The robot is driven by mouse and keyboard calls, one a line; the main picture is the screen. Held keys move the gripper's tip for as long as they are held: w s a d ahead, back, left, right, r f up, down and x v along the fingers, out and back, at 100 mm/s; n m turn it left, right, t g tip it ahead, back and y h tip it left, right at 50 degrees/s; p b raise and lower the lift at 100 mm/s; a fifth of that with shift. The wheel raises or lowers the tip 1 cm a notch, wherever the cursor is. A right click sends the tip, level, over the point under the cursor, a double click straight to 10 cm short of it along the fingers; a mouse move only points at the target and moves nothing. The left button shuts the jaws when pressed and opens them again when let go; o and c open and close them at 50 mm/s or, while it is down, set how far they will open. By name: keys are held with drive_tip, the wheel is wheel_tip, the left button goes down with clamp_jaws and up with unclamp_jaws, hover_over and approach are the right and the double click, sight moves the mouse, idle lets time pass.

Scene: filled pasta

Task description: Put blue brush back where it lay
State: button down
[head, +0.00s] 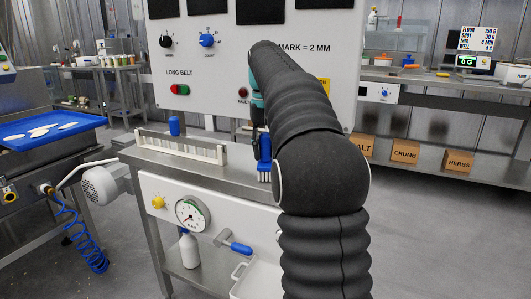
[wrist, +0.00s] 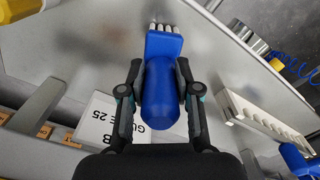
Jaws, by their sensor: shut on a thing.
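The blue brush (head: 264,155) has a blue handle and head with pale bristles pointing down in the head view. My gripper (wrist: 157,75) is shut on its handle, one finger on each side in the wrist view, where the blue brush (wrist: 164,95) fills the middle. In the head view, my gripper (head: 258,115) is partly hidden behind my dark arm. The brush is over the steel bench (head: 240,184), near its front edge. I cannot tell whether the bristles touch the bench.
A white slotted rack (head: 181,147) stands left of the brush on the bench, with a blue handle-like thing (head: 174,126) behind it. A tall control panel (head: 210,75) rises behind. A white printed card (wrist: 102,118) shows in the wrist view. Bare bench lies between rack and brush.

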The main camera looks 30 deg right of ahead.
sight(265, 133)
drive_tip(key=shift+f, duration=0.1)
drive_tip(key=c, duration=0.8)
unclamp_jaws()
wheel_tip(265, 133, up, 7)
drive_tip(key=shift+w+r+p, duration=0.1)
drive_tip(key=shift+p, duration=0.8)
drive_tip(key=shift+r, duration=0.25)
